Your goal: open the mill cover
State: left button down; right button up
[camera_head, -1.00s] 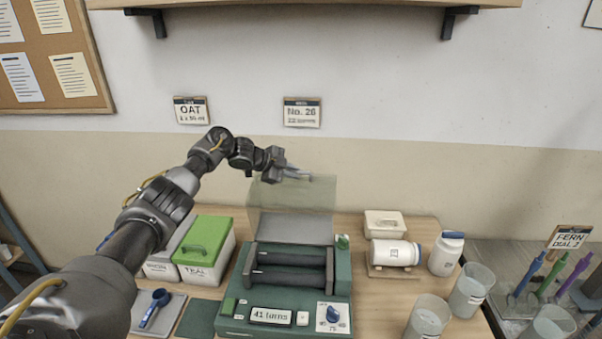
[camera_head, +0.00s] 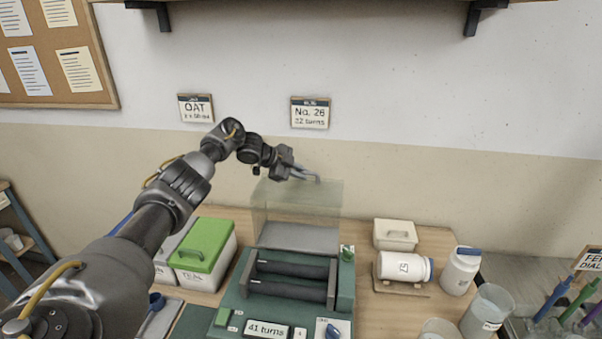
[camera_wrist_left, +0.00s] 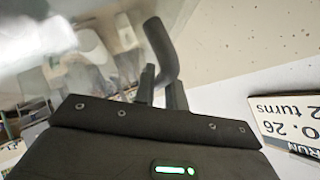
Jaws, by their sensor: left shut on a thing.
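The green mill (camera_head: 244,301) stands on the table with its two dark rollers (camera_head: 291,269) in plain view. Its clear cover (camera_head: 297,212) stands raised, upright behind the rollers. My left gripper (camera_head: 303,174) is at the cover's top edge, shut on the cover's handle (camera_head: 316,178). In the left wrist view the grey bent handle (camera_wrist_left: 161,47) rises from between the gripper's fingers (camera_wrist_left: 160,88), with the clear cover to the left. My right gripper is not in view.
A green-lidded box (camera_head: 202,246) stands left of the mill. A white jar (camera_head: 404,267) lies on a stand to the right, with an upright jar (camera_head: 460,270) and clear beakers (camera_head: 485,311) beyond it. The wall with cards (camera_head: 310,113) is close behind the cover.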

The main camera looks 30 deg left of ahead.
pick_arm(q)
jog(key=shift+s+d+f, duration=0.1)
jog(key=shift+f, duration=0.1)
jog(key=c, duration=1.7)
grip_release()
jog(key=shift+c, duration=0.2)
jog(key=shift+r, duration=0.1)
jog(key=b+v, duration=0.3)
jog(key=v, duration=0.6)
jog(key=shift+s+a+r, duration=0.15)
jog(key=shift+a, duration=0.15)
jog(key=shift+s+a+r, duration=0.25)
jog(key=shift+s+r, duration=0.05)
jog(key=shift+r, duration=0.1)
